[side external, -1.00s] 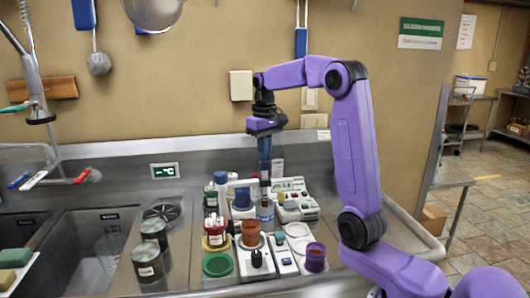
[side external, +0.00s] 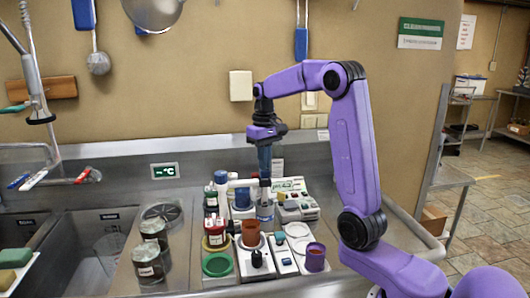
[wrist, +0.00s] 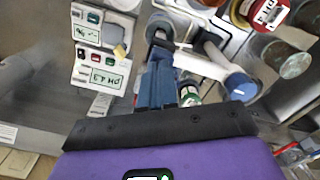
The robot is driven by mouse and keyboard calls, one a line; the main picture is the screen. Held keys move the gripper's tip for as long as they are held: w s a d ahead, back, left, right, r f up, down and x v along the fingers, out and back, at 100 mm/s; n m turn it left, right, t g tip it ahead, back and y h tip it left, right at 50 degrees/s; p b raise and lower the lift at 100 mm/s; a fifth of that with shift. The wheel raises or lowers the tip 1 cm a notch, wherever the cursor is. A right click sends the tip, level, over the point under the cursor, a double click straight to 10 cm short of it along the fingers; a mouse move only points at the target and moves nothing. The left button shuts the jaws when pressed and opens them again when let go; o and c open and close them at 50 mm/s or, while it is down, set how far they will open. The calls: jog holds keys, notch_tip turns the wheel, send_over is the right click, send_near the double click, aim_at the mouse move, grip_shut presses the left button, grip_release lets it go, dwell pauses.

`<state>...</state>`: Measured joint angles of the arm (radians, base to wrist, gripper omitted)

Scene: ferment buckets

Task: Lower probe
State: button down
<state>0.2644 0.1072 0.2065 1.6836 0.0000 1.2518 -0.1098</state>
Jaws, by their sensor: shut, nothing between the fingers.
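A probe stand has a blue-capped post (side external: 221,178) and a white side arm (side external: 243,183) that reaches right to a dark probe head (side external: 265,188), above a small labelled bottle (side external: 265,211). My gripper (side external: 265,174) points straight down, its blue fingers shut and empty, just above the probe head. In the wrist view, the shut fingers (wrist: 160,70) lie beside the white arm (wrist: 200,66), with the dark round head (wrist: 160,28) just beyond their tips. The blue cap (wrist: 242,87) is to the right. I cannot tell whether the fingers touch the head.
Red jars (side external: 215,230), an orange-brown cup (side external: 250,232), a purple cup (side external: 315,256) and a green ring (side external: 216,265) crowd the front. Sinks (side external: 80,245) lie left.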

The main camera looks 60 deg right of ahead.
jog(key=shift+r, duration=2.55)
